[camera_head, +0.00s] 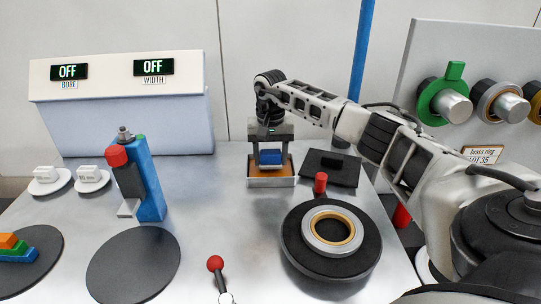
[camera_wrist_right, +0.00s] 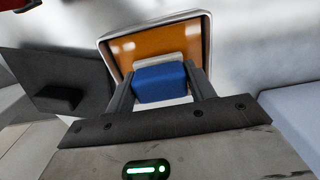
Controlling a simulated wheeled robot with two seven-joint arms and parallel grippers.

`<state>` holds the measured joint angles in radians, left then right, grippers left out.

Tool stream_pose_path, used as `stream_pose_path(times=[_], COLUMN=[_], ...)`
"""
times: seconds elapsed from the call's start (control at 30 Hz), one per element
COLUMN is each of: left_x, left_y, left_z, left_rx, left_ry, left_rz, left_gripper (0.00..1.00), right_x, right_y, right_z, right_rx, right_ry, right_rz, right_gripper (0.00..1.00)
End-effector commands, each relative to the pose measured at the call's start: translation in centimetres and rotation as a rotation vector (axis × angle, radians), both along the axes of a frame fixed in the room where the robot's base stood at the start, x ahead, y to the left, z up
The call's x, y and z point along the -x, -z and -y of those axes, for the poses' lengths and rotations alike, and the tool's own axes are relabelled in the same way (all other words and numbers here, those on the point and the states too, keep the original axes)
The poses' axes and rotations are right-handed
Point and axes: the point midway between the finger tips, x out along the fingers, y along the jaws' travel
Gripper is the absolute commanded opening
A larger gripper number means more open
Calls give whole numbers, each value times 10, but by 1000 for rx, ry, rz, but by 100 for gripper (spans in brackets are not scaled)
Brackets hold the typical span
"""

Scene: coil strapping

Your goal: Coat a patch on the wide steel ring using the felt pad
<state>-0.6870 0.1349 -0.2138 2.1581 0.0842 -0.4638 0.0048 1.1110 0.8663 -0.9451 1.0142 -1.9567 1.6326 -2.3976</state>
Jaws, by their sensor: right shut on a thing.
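My right gripper (camera_head: 270,153) is shut on the blue block of the felt pad (camera_head: 270,157). In the right wrist view the fingers (camera_wrist_right: 162,90) close on both sides of the blue block (camera_wrist_right: 160,85), and a whitish layer shows at its far edge. The pad is over a metal tray (camera_head: 271,183) with an orange inside, also in the wrist view (camera_wrist_right: 205,30). I cannot tell whether the pad touches the orange surface. A wide grey steel ring (camera_head: 312,235) with a brass-coloured inner ring lies flat on a black round plate (camera_head: 290,236). My left gripper is not in view.
A black plate with a block (camera_head: 330,168) lies right of the tray. A red-topped post (camera_head: 320,183) stands behind the ring. A blue stand (camera_head: 150,180), an empty black disc (camera_head: 133,265) and a red-knobbed lever (camera_head: 215,264) are to the left. Rings hang on a panel (camera_head: 425,50) at right.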

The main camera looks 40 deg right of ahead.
Motion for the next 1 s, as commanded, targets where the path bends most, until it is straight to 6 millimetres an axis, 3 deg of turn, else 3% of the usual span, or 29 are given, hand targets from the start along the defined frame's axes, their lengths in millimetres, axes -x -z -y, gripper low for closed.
stream_pose_path(times=[1.0], left_x=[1], left_y=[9], left_z=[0], left_rx=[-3], left_ry=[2], left_rz=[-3], left_gripper=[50], right_x=[0], right_y=[11], right_z=[0], right_rx=[0], right_ry=[0], right_rz=[0], right_gripper=[36])
